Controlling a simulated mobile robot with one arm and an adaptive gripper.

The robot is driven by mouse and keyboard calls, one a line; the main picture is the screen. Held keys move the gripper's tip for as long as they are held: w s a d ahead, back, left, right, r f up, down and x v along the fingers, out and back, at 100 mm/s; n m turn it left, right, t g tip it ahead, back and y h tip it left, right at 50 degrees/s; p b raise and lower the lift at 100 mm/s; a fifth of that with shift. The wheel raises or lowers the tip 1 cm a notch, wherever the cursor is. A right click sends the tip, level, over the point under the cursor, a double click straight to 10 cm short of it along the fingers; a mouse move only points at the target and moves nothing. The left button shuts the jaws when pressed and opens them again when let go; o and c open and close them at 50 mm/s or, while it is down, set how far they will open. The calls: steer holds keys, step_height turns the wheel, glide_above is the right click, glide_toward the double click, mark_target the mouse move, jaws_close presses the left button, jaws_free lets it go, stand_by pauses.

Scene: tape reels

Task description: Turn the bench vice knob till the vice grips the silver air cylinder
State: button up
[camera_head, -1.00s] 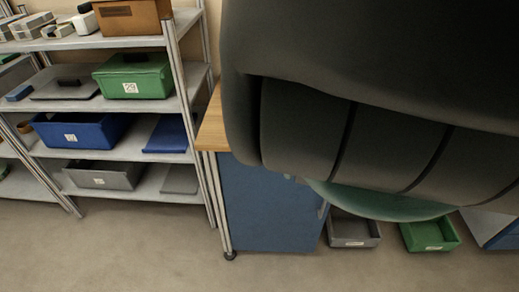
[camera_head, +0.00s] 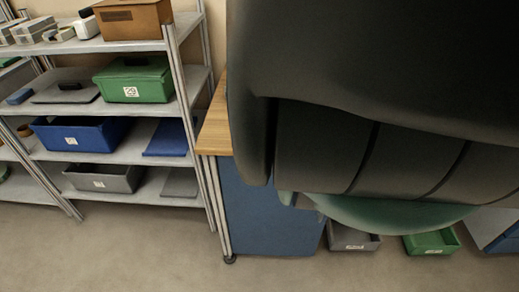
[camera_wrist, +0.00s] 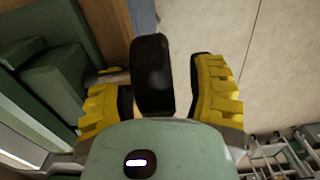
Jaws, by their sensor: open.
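In the wrist view, my gripper (camera_wrist: 162,72) is open, with one yellow finger on each side of a dark, rounded knob (camera_wrist: 152,76). Gaps show between the knob and both fingers, the wider one on the right. A short metal rod runs left from near the knob, partly behind the left finger. The green body of the bench vice (camera_wrist: 55,80) lies left of the knob. I cannot make out the silver air cylinder in either view. In the head view my dark arm hides the vice and the gripper.
A wooden-topped bench (camera_head: 216,130) with a blue side panel (camera_head: 262,212) stands mid-picture in the head view. Left of it is a metal shelf (camera_head: 120,45) with several bins. A grey bin (camera_head: 352,240) and a green bin (camera_head: 432,243) lie low behind. Floor in front is open.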

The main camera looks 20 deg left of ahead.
steer(key=shift+f, duration=0.1)
stand_by(0.3)
jaws_close()
